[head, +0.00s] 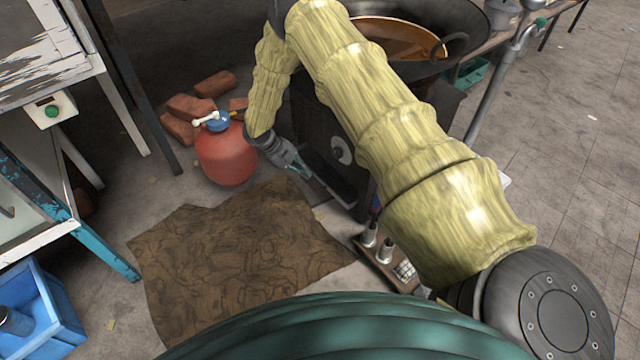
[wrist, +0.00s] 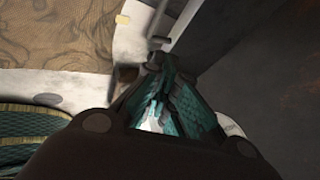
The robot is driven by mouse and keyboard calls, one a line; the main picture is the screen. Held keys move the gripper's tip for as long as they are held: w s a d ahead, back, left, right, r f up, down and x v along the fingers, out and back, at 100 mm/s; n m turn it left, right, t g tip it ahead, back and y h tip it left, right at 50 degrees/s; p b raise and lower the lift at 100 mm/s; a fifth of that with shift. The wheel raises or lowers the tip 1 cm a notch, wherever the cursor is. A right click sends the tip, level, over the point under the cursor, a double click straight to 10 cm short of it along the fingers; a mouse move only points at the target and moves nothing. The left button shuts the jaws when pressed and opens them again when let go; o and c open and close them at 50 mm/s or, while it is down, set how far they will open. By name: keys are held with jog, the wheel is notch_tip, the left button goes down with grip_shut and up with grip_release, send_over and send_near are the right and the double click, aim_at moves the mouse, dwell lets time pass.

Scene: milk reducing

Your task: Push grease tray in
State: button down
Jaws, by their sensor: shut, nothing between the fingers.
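The grease tray (head: 328,180) shows in the head view as a long dark, shallow piece with a pale edge, low at the front of the dark stove (head: 345,125). My arm hides part of the stove, so how far the tray stands out is unclear. My gripper (head: 304,172) is low, beside the tray's left end. In the wrist view my gripper (wrist: 158,78) has its teal fingers together and empty, near a grey metal edge that may be the tray's. I cannot tell whether they touch it.
A red gas cylinder (head: 226,153) stands left of my gripper, with bricks (head: 190,108) behind it. A brown mat (head: 235,245) lies on the floor in front. Bottles (head: 370,235) stand on a small board near the stove. A wok (head: 400,40) sits on top.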

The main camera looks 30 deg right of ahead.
aim_at(326, 185)
jog(key=b+x, duration=0.1)
jog(key=x, duration=0.2)
jog(key=b+x, duration=0.1)
jog(key=x, duration=0.2)
jog(key=b+x, duration=0.2)
jog(key=x, duration=0.1)
jog(key=shift+w+d+f, duration=0.15)
jog(key=shift+w+d, duration=0.05)
jog(key=shift+d, duration=0.35)
jog(key=shift+d+p, duration=0.55)
jog(key=shift+d, duration=0.5)
jog(key=shift+w+d, duration=0.1)
jog(key=shift+d, duration=0.3)
